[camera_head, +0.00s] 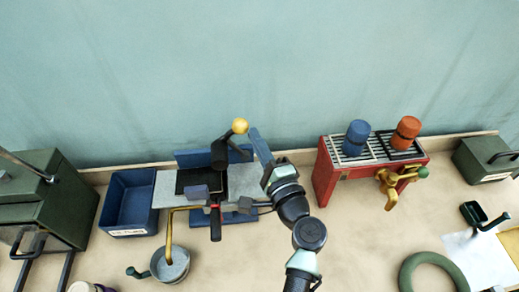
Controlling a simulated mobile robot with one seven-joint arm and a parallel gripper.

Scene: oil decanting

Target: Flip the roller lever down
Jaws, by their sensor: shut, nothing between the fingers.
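A blue and grey press stand with a dark tray (187,180) stands left of centre. Above it is a black roller (219,154). A dark lever with a yellow ball knob (240,125) rises from beside the roller, with the knob up. A slanted blue bar (260,147) lies to the right of the lever. My gripper (267,178) is at the right side of the stand, below and right of the knob, and apart from the knob. It is shut and empty. Its fingertips are small and partly hidden, so contact with the stand cannot be told.
A black and red handle (215,221) sticks out in front of the stand. A metal pot (170,265) stands below a brass pipe (169,235). A blue bin (129,203) is to the left. A red rack (325,176) with blue and orange canisters is to the right.

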